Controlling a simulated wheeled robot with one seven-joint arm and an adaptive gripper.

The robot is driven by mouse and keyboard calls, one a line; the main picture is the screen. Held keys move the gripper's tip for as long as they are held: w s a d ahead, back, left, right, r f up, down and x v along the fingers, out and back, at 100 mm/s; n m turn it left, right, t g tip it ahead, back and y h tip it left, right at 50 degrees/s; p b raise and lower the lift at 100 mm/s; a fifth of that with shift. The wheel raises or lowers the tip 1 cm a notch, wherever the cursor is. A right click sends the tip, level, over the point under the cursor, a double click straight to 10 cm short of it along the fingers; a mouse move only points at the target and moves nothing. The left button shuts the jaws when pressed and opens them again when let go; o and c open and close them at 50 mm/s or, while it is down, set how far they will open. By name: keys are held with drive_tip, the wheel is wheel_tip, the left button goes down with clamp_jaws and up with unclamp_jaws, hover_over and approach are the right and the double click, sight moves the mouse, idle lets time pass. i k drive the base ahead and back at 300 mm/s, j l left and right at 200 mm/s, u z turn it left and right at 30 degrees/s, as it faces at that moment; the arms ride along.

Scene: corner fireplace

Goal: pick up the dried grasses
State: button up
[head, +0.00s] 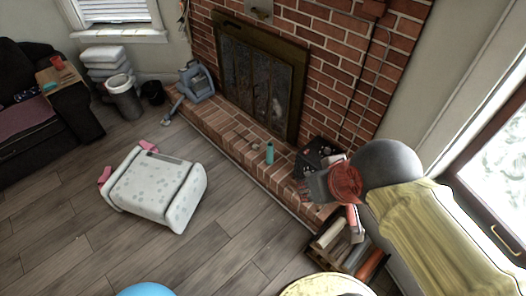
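A small tan, leafy bunch that may be the dried grasses (184,12) shows at the top edge of the head view, against the wall left of the brick fireplace. It is cut off by the frame and too small to make out well.
A brick hearth (222,128) runs before the fireplace, with a teal bottle (269,153) on it. A blue-grey container (197,81) stands at its left end. A white patterned ottoman-like piece (153,188) sits on the floor. A crate (330,252) is lower right.

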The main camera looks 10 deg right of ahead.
sight(255, 146)
drive_tip(key=i+j, duration=0.15)
drive_tip(key=i, duration=0.3)
drive_tip(key=i+j+z, duration=0.1)
drive_tip(key=i, duration=0.35)
drive_tip(key=i+j, duration=0.25)
drive_tip(key=i, duration=0.2)
drive_tip(key=i+j, duration=0.2)
drive_tip(key=i, duration=0.25)
drive_tip(key=i+j+z, duration=0.1)
drive_tip(key=i, duration=0.35)
drive_tip(key=i+j, duration=0.35)
drive_tip(key=i+l+z, duration=0.05)
drive_tip(key=i, duration=0.05)
